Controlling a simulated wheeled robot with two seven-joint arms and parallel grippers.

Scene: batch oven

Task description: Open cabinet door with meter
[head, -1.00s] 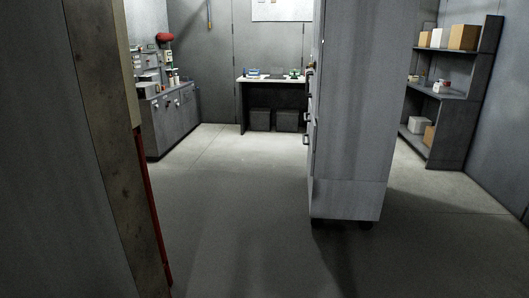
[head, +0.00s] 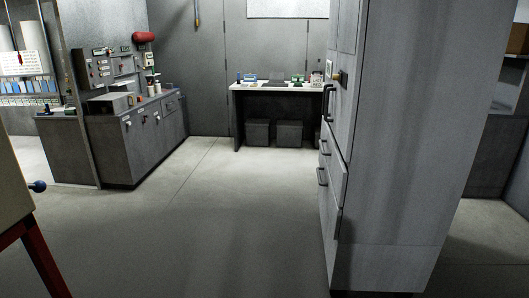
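A tall grey cabinet (head: 405,150) stands close by on the right in the head view, seen mostly from its side. Its front faces left and shows at a steep angle, with dark handles (head: 327,103) on it and a small dark fitting with a brass-coloured part (head: 341,77) near the upper edge. I cannot make out a meter on it. A low grey cabinet (head: 150,130) stands at the left against a wall, with several doors and small devices (head: 122,70) on and above its top. Neither of my grippers is in view.
Clear concrete floor (head: 215,215) lies between the two cabinets. A desk (head: 276,88) with small items and dark bins (head: 289,133) below stands at the back.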

